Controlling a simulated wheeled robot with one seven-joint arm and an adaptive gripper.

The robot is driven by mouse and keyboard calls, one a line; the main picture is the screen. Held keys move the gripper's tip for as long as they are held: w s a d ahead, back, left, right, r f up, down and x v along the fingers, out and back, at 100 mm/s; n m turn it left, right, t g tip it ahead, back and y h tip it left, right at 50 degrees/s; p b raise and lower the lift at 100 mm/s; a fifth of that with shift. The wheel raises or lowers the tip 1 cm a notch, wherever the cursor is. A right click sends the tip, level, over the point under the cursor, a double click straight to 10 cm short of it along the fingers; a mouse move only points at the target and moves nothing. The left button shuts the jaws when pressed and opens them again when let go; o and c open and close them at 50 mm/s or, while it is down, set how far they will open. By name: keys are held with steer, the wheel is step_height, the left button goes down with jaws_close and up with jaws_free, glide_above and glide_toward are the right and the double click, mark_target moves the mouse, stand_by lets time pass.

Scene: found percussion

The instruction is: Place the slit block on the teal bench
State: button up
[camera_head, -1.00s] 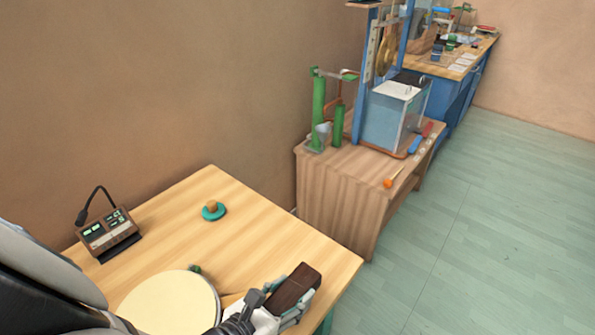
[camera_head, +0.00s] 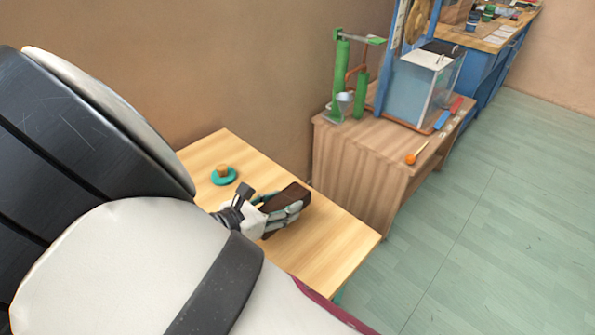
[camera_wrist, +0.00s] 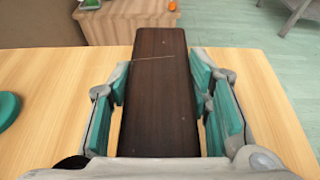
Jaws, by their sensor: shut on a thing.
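The slit block (camera_head: 272,221) is a dark brown wooden block. My gripper (camera_head: 283,206) is shut on it, with a finger on each long side. In the wrist view the block (camera_wrist: 160,105) lies lengthwise between the teal-padded fingers and points away from me. The bench (camera_head: 315,262) has a light wood top, and a bit of teal leg shows below its edge. The block is over this top, near the edge facing the brown stand. I cannot tell whether it touches the top. My arm hides the near left part of the bench.
A teal disc with an orange-brown knob (camera_head: 223,175) sits on the bench left of the block. A brown wooden stand (camera_head: 360,165) beyond carries green tubes (camera_head: 342,75), a clear tank (camera_head: 422,92) and an orange-headed mallet (camera_head: 411,159). Bare bench top lies right of the block.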

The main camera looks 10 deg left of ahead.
steer(key=shift+w+a+f+b, duration=0.2)
steer(key=shift+w+f+b, duration=0.1)
steer(key=shift+w+f, duration=0.1)
steer(key=shift+f+b, duration=1.15)
steer(key=shift+f, duration=0.25)
steer(key=shift+s, duration=0.1)
steer(key=shift+f, duration=0.1)
steer(key=o, duration=1.3)
steer(key=shift+o, duration=0.2)
steer(key=p+v, duration=0.1)
steer(key=v, duration=1.1)
